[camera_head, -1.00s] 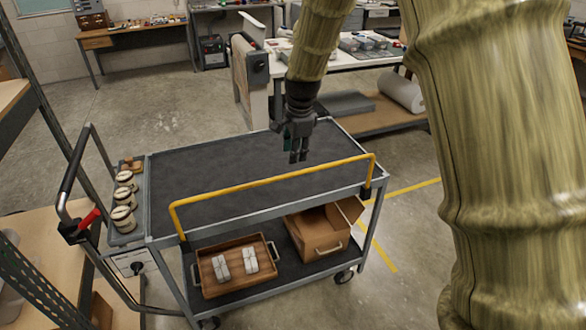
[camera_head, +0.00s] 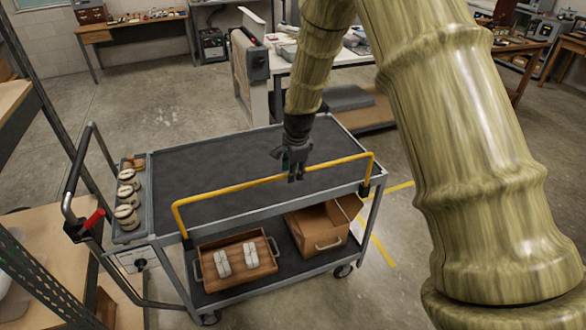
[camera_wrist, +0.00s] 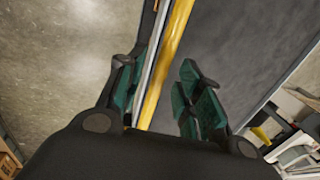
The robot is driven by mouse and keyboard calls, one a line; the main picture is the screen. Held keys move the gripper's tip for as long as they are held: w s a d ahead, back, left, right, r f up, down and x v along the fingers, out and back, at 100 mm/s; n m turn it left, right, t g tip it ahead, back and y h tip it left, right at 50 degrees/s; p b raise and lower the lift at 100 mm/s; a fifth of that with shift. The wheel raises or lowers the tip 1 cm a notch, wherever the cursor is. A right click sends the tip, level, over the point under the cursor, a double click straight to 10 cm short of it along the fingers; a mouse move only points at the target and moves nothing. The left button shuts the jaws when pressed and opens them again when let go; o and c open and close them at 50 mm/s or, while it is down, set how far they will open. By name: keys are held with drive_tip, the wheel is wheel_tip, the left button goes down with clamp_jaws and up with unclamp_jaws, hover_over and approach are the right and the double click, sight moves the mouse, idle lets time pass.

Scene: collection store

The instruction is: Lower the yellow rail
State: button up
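The yellow rail (camera_head: 222,191) stands raised along the near long edge of the grey cart's top deck (camera_head: 200,170). My gripper (camera_head: 294,176) points down at the middle of the rail, and its fingers overlap the rail in the head view. In the wrist view the rail (camera_wrist: 171,55) runs lengthwise between the two green-padded fingers (camera_wrist: 165,90). The fingers are apart, with a gap between the rail and the right finger. The left finger looks closer to the rail; I cannot tell whether it touches.
The cart's lower shelf holds a wooden tray (camera_head: 208,278) with two pale objects and an open cardboard box (camera_head: 318,230). Several round pale items (camera_head: 128,196) sit in the cart's left end tray, near a red-gripped lever (camera_head: 94,219). A workbench (camera_head: 345,60) stands behind.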

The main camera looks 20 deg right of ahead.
sight(293, 201)
clamp_jaws()
drive_tip(key=shift+f, duration=0.1)
wheel_tip(293, 201, down, 14)
drive_tip(key=b, duration=0.6)
drive_tip(key=shift+w, duration=0.1)
unclamp_jaws()
drive_tip(key=shift+f, duration=0.15)
